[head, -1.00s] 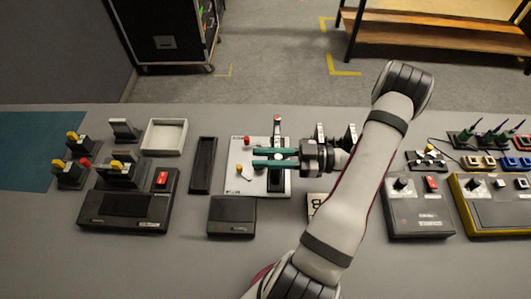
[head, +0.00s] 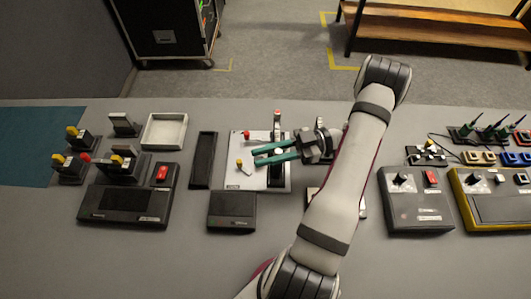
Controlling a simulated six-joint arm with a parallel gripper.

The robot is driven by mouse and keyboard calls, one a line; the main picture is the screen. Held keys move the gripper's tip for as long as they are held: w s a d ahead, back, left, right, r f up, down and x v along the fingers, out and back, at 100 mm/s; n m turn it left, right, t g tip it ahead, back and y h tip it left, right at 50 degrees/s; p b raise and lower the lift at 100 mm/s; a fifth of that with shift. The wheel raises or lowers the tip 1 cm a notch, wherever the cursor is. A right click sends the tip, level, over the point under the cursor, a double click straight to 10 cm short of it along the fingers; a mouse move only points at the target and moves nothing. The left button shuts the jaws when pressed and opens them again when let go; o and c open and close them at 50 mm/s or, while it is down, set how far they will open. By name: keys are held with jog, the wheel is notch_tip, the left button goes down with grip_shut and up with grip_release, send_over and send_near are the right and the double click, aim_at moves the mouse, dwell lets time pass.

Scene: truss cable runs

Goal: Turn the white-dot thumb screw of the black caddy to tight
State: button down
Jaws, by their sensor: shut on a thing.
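A pale plate (head: 240,180) lies on the bench near the middle. A black piece that looks like the caddy (head: 277,182) runs up and down along its right part, partly hidden by my gripper. A white-dot thumb screw (head: 279,152) sits on this piece, between my fingers. My gripper (head: 256,157) has two long teal fingers, shut on the screw. They reach past it to the left, tilted, with their tips lower than the wrist. The screw's body below the white dot is hidden.
A red knob (head: 247,135) and a yellow knob (head: 239,164) stand on the plate near my fingertips. A black tray (head: 203,160) and a black box (head: 231,212) are close by. Control boxes (head: 417,202) lie right; a white tray (head: 164,131) stands back left.

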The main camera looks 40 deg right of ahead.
jog(key=c, duration=0.7)
grip_release()
jog(key=s+d+r, duration=0.5)
jog(key=s+r, duration=0.5)
jog(key=r, duration=0.1)
jog(key=shift+s, duration=0.3)
